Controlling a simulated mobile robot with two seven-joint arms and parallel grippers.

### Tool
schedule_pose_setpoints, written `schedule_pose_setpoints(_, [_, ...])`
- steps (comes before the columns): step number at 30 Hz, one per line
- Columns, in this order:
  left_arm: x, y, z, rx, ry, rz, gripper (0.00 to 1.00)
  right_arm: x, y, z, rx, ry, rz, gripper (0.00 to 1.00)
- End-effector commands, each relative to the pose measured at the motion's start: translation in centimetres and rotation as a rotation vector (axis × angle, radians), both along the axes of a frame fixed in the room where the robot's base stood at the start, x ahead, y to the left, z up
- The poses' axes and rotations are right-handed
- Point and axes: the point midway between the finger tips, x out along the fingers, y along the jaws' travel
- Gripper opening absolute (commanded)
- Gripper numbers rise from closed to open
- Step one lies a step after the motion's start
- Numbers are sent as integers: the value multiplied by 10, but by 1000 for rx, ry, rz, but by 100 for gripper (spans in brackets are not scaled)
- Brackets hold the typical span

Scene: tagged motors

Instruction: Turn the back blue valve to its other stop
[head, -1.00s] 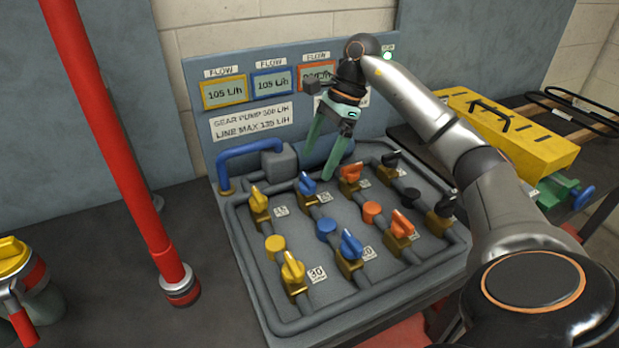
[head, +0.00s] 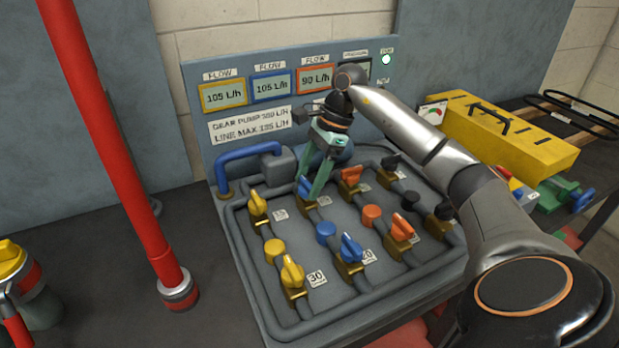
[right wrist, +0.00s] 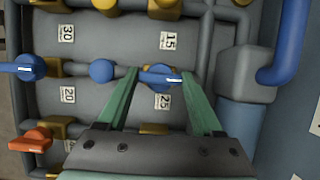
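The back blue valve (head: 304,187) sits in the back row of the panel, second from the left, partly hidden by my right gripper's fingers. In the right wrist view its blue handle (right wrist: 160,77) lies crosswise between the fingertips, beside a tag reading 25. My right gripper (head: 311,183) reaches down over this valve. Its two green fingers (right wrist: 168,73) are apart, one on each side of the handle, with gaps visible. The front blue valve (head: 351,248) stands nearer, tagged 20, with a round blue knob (head: 326,232) between the two. My left gripper is not in view.
Yellow valves (head: 257,203), orange valves (head: 350,177) and black valves flank the blue line closely. A blue pipe (head: 250,152) rises at the back left. Flow displays (head: 272,86) stand behind. A red post (head: 110,140) is left, a yellow case (head: 508,132) right.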

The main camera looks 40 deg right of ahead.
Motion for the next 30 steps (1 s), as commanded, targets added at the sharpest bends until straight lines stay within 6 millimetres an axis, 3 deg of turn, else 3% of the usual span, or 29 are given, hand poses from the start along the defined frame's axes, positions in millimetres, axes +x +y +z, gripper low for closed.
schedule_pose_setpoints(2, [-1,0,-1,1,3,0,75,0,0,0,0,1,0,55])
schedule_pose_setpoints(13, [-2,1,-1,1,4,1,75,0,0,0,0,1,0,13])
schedule_pose_setpoints(23, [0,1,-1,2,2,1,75,-1,-1,0,-2,0,-43,12])
schedule_pose_setpoints(30, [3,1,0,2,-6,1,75,-2,0,0,-3,0,-184,12])
